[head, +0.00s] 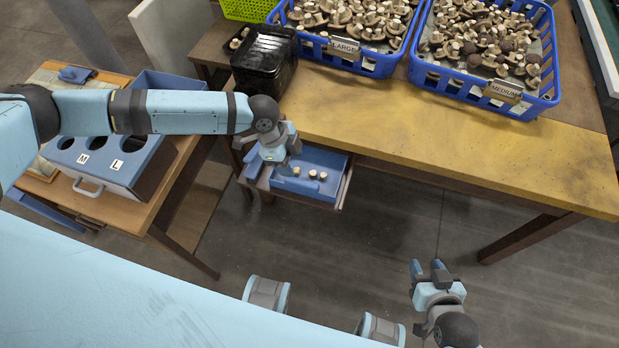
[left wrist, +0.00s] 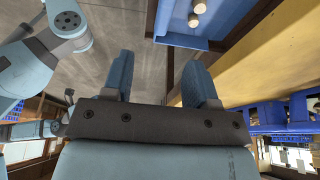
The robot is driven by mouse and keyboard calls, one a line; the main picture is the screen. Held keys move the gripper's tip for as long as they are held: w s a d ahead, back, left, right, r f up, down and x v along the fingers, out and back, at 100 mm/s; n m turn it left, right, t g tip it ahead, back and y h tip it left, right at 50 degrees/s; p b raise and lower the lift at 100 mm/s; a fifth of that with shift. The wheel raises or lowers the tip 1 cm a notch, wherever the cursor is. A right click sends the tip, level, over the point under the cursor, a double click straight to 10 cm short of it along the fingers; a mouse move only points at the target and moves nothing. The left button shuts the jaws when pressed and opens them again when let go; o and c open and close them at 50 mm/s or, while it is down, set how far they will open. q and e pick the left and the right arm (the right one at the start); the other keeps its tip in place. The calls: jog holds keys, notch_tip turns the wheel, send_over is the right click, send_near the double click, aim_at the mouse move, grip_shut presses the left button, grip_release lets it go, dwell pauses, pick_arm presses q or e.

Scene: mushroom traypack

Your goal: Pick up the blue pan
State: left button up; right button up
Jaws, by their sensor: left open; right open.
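The blue pan (head: 318,190) sits in a pulled-out drawer-like shelf under the front edge of the yellow-topped table, with several small mushrooms in it. It also shows at the top of the left wrist view (left wrist: 188,43). My left gripper (head: 284,165) is open and empty, over the pan's left part in the head view and hiding some of it. In the left wrist view its two fingers (left wrist: 158,80) stand apart, with the pan beyond them. My right gripper (head: 427,268) is open and empty, low over the floor, well away from the pan.
Blue baskets of mushrooms labelled LARGE (head: 371,67) and MEDIUM (head: 542,105) stand on the table (head: 430,125), beside black trays (head: 264,50). A blue sorting box (head: 128,165) with holes stands on a wooden table at left. Floor between the right gripper and table is clear.

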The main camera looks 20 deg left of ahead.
aim_at(301, 182)
pick_arm(q)
jog(key=x, duration=0.5)
jog(key=a+x, duration=0.1)
jog(key=x, duration=0.2)
jog(key=shift+w+f, duration=0.1)
jog(key=shift+f, duration=0.35)
jog(key=x, duration=0.5)
jog(key=shift+w, duration=0.15)
jog(key=shift+c, duration=0.4)
jog(key=c, duration=0.8)
